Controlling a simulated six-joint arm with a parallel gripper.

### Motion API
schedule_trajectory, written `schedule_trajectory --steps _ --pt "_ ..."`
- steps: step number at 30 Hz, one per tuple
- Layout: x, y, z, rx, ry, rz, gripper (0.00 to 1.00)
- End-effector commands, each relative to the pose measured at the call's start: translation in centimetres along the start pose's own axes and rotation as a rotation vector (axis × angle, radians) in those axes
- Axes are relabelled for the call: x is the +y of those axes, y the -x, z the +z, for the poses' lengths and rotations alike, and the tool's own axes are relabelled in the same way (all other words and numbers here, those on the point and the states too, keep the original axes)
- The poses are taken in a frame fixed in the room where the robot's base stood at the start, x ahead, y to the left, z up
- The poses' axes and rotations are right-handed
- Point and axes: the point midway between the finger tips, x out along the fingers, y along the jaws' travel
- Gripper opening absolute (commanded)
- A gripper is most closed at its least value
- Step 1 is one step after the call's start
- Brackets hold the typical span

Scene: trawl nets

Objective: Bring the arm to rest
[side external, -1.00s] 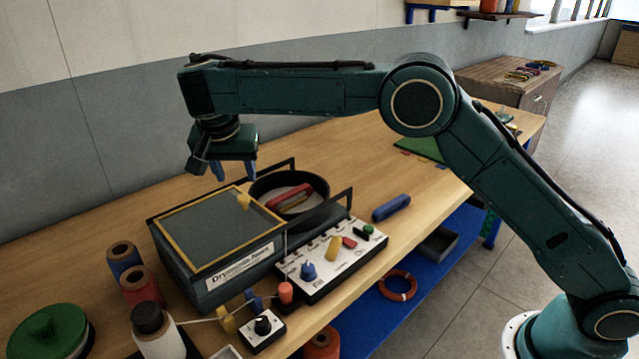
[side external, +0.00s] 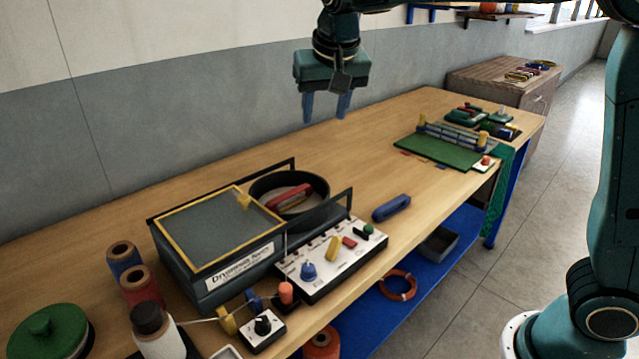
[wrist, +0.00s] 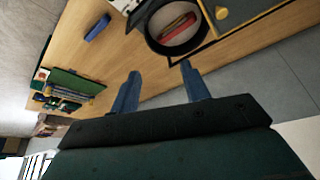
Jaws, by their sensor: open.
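My gripper (side external: 327,106) hangs with its blue fingers pointing down, high above the back part of the wooden bench (side external: 370,150). The fingers are apart and nothing is between them. In the wrist view my gripper (wrist: 159,75) also shows open and empty, with bare bench and wall beyond the fingertips. The gripper touches nothing.
A box with a yellow-framed lid (side external: 215,235), a round black bin (side external: 265,190) holding a red item, and a white control panel (side external: 320,270) stand in front. A blue tool (side external: 391,207) lies right of them. A green board (side external: 440,151) lies farther right. The bench middle is clear.

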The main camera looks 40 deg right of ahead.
Motion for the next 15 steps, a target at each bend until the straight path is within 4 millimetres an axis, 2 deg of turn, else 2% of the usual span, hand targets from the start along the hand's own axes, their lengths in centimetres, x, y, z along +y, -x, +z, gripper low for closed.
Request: schedule_trajectory --steps 3,8,15 --pt "2.7 1.5 1.2 0.006 0.038 -0.019 0.46" --pt "5.8 3.0 3.2 0.014 0.092 -0.044 0.46" --pt "9.9 4.5 7.1 0.028 0.175 -0.084 0.46"
